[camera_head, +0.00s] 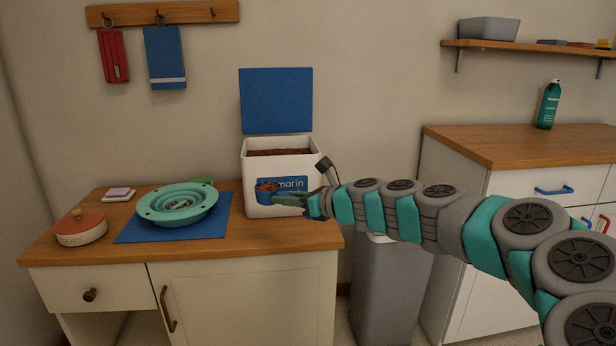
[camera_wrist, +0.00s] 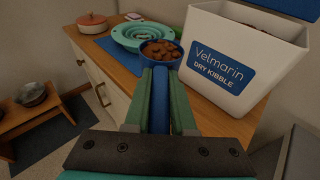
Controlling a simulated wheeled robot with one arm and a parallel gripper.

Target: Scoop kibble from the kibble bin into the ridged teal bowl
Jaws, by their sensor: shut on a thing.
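The white kibble bin (camera_head: 284,165) stands on the wooden counter with its blue lid (camera_head: 276,101) raised and brown kibble (camera_head: 281,152) inside. My gripper (camera_head: 291,199) is in front of the bin, shut on the handle of a blue scoop. In the wrist view the handle runs between the green fingers (camera_wrist: 162,100), and the scoop (camera_wrist: 160,62) holds a heap of brown kibble (camera_wrist: 161,49). The ridged teal bowl (camera_head: 160,212) sits left of the scoop on a blue mat (camera_head: 215,229). Small brownish marks show at its centre; I cannot tell what they are.
A red-lidded jar (camera_head: 81,227) and a pink block on a white dish (camera_head: 119,194) stand left of the bowl. A grey waste bin (camera_head: 388,285) is below my arm. In the wrist view, a stool with a dark bowl (camera_wrist: 32,94) stands at left.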

